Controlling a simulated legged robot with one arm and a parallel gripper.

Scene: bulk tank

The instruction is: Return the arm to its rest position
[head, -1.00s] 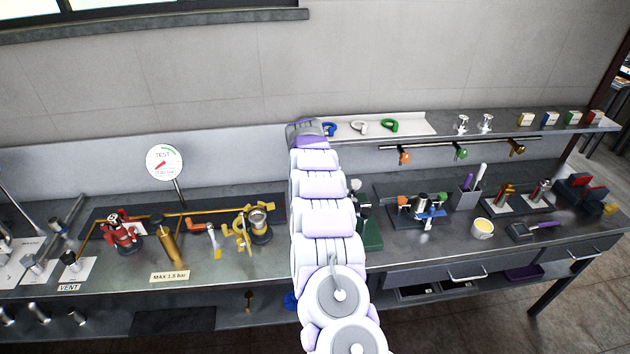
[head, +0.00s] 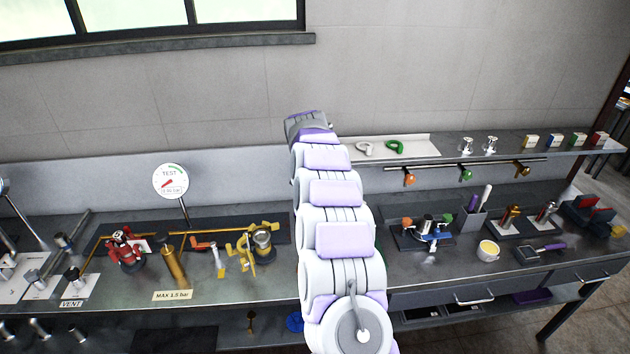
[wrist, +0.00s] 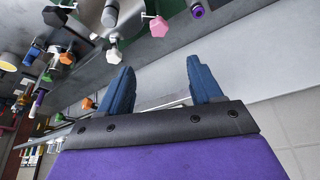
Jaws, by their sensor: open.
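My arm rises in the middle of the head view, bent up toward the wall, with its end (head: 308,125) above the back shelf. My gripper (wrist: 158,88) shows in the wrist view with two blue fingers spread apart and nothing between them. In the head view the fingers are hidden behind the arm's end. The arm covers part of the bench and the left end of the shelf.
The bench (head: 240,285) carries a TEST gauge (head: 170,182), red valve (head: 125,250) and brass fittings at left. A white cup (head: 488,251) and several tools stand at right. The shelf (head: 510,147) holds small boxes and green ring (head: 395,147).

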